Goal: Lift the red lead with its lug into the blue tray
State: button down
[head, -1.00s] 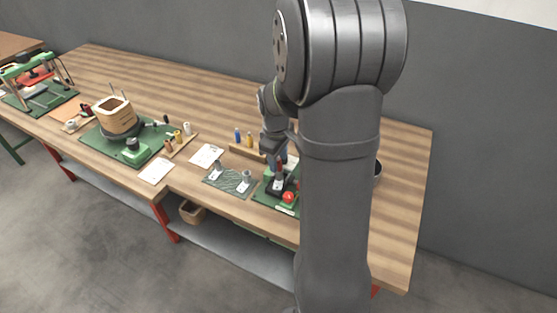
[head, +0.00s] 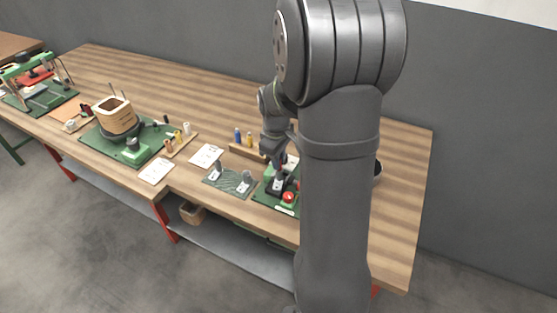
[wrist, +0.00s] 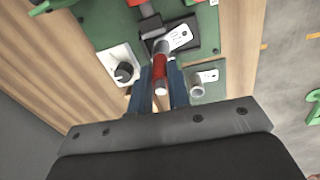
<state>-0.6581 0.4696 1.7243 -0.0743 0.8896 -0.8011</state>
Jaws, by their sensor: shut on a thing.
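My gripper (wrist: 166,88) is shut on the red lead (wrist: 159,68), which stands between the two blue fingers in the wrist view. The lead's pale cut end (wrist: 160,91) points toward the camera. A grey metal lug (wrist: 160,47) shows at its far end, in front of a white marked plate (wrist: 180,38); I cannot tell if they touch. In the head view my gripper (head: 280,163) is over the green-based fixture (head: 268,196), close to its top, and the lead is hard to make out. I cannot make out a blue tray in either view.
A red button (head: 288,197) sits on the fixture's front. A wooden rack (head: 246,150) with spools stands behind. A dark round container (head: 377,169) is partly hidden by my arm. The back of the table is clear.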

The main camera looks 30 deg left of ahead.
jog(key=shift+r, duration=5.15)
jog(key=w+d+r+y, duration=0.1)
jog(key=d+r, duration=0.1)
jog(key=d, duration=0.9)
jog(key=d+r, duration=0.2)
jog(key=d, duration=1)
notch_tip(320, 180, down, 6)
jog(key=shift+f+g, duration=0.15)
jog(key=shift+g, duration=0.15)
jog(key=shift+w+f, duration=0.1)
jog(key=shift+f, duration=0.05)
notch_tip(320, 180, down, 6)
jog(key=shift+f, duration=0.2)
jog(key=c, duration=1.1)
grip_release()
